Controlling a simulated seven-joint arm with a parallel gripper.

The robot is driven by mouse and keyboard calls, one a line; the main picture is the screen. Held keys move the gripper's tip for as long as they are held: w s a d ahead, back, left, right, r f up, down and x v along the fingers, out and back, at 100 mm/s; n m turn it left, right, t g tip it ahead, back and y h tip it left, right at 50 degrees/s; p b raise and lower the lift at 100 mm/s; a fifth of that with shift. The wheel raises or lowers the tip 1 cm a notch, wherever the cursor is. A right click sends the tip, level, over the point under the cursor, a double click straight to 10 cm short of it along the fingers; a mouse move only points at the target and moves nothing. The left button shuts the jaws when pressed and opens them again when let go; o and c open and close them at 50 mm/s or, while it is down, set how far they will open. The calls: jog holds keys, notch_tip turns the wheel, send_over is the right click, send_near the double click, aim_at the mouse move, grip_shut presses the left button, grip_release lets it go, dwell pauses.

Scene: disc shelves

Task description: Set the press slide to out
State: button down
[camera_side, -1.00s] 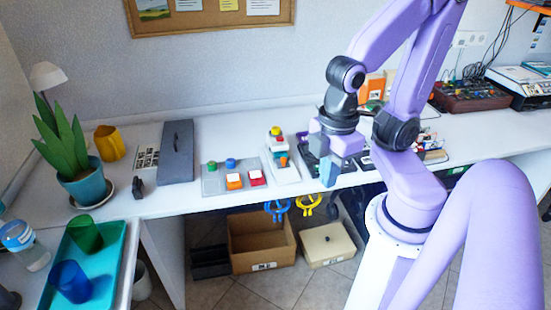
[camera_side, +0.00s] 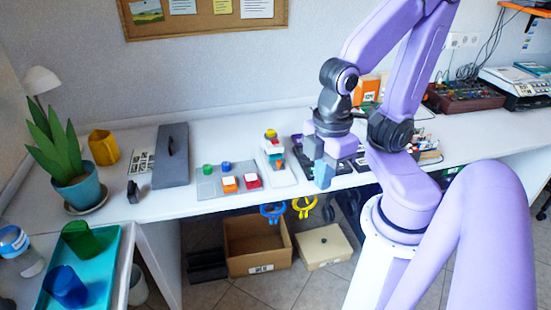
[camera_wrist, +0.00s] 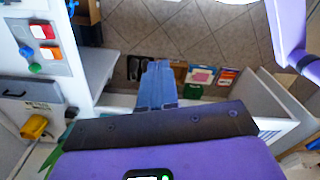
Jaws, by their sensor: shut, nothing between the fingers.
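What I take to be the press (camera_side: 274,160) is a small white unit on the bench, with a yellow and red top and teal and orange parts at its front. Its slide is too small to make out, so I cannot tell its position. My gripper (camera_side: 323,181) is just right of the press, pointing down near the bench's front edge, apart from it in the picture. Its blue-grey fingers are together and hold nothing. They also show in the wrist view (camera_wrist: 158,72), where I cannot make out the press.
A grey button panel (camera_side: 208,188) lies left of the press, with a long grey box (camera_side: 172,170) beyond it. A dark tray (camera_side: 346,166) lies close behind and right of my gripper. Blue (camera_side: 272,214) and yellow rings (camera_side: 304,212) hang at the bench front.

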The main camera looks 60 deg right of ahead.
jog(key=c, duration=1.2)
grip_release()
jog(key=shift+w, duration=0.1)
jog(key=shift+o, duration=1.1)
jog(key=w+m, duration=0.6)
jog(key=w, duration=0.4)
jog(key=shift+f, duration=0.25)
jog(key=w+d+f+m, duration=0.2)
jog(key=w+d+m, duration=0.45)
jog(key=w, duration=0.45)
jog(key=m, duration=1.3)
send_over(279, 161)
notch_tip(279, 161, down, 8)
notch_tip(279, 161, down, 17)
jog(key=shift+d, duration=0.1)
grip_shut()
